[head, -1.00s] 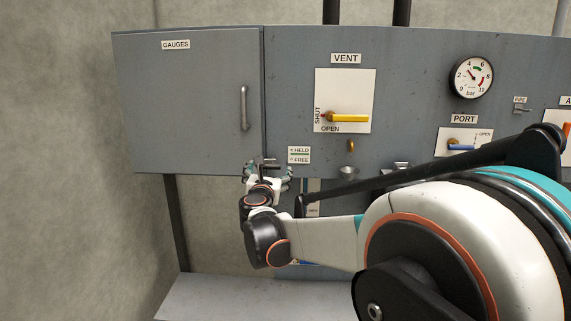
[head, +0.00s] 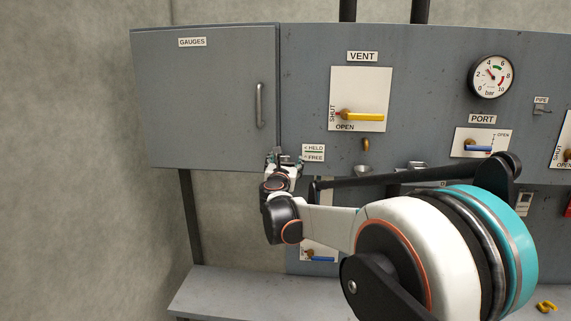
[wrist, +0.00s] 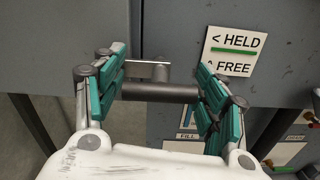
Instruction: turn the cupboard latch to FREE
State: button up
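The latch (wrist: 148,70) shows in the wrist view as a small metal strip pointing left from a round pivot, with a dark horizontal bar (wrist: 160,92) just below it. The label beside it (wrist: 238,48) marks HELD with a left arrow and FREE with an up arrow; it also shows in the head view (head: 313,153). My gripper (wrist: 160,64) has its teal fingers wide apart, one on each side of the latch and bar. Whether they touch the bar's ends is unclear. In the head view my gripper (head: 284,158) is at the cupboard's lower right corner and hides the latch.
The GAUGES cupboard door (head: 210,100) is closed, with a vertical handle (head: 259,105). Right of it are the VENT panel (head: 360,85) with a yellow lever, a small funnel (head: 363,169) and the PORT valve (head: 482,143). A grey bench (head: 225,290) lies below.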

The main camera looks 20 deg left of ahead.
jog(key=shift+c, duration=0.7)
jog(key=shift+m, duration=0.3)
jog(key=m+b, duration=0.2)
jog(key=shift+f+m+b, duration=0.15)
jog(key=shift+m+b, duration=0.15)
jog(key=m+b, duration=0.2)
jog(key=m, duration=0.3)
jog(key=shift+b, duration=0.4)
jog(key=m+b, duration=0.1)
jog(key=m, duration=0.4)
jog(key=shift+b, duration=0.3)
jog(key=m+b, duration=0.1)
jog(key=m, duration=0.3)
jog(key=shift+m, duration=0.4)
jog(key=shift+f, duration=0.1)
